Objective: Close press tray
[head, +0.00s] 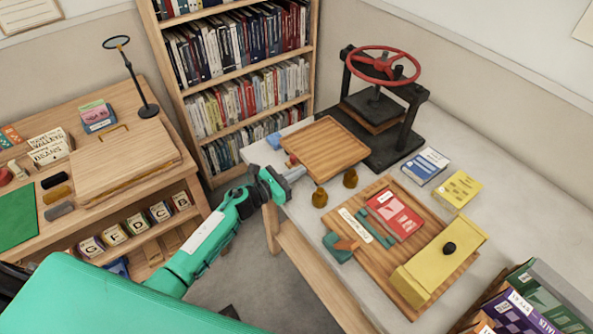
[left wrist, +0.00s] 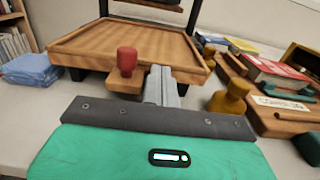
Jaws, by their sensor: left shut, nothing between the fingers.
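The press tray (head: 325,148) is a flat wooden tray with a raised rim, pulled out in front of the black book press (head: 385,110) with its red wheel. It also shows in the left wrist view (left wrist: 110,45). A red knob (left wrist: 127,60) stands on a small wooden block at its front edge. My left gripper (head: 298,173) is shut and empty, at the tray's front edge. In the left wrist view its fingers (left wrist: 160,82) are just right of the knob and hide part of the edge; whether they touch it is unclear. My right gripper is not in view.
Two brass-coloured weights (head: 320,197) stand just right of my left gripper. A blue cloth (head: 274,140) lies left of the tray. A wooden board (head: 398,270) with a red book and a yellow block, and two loose books (head: 426,166), take up the table's right part.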

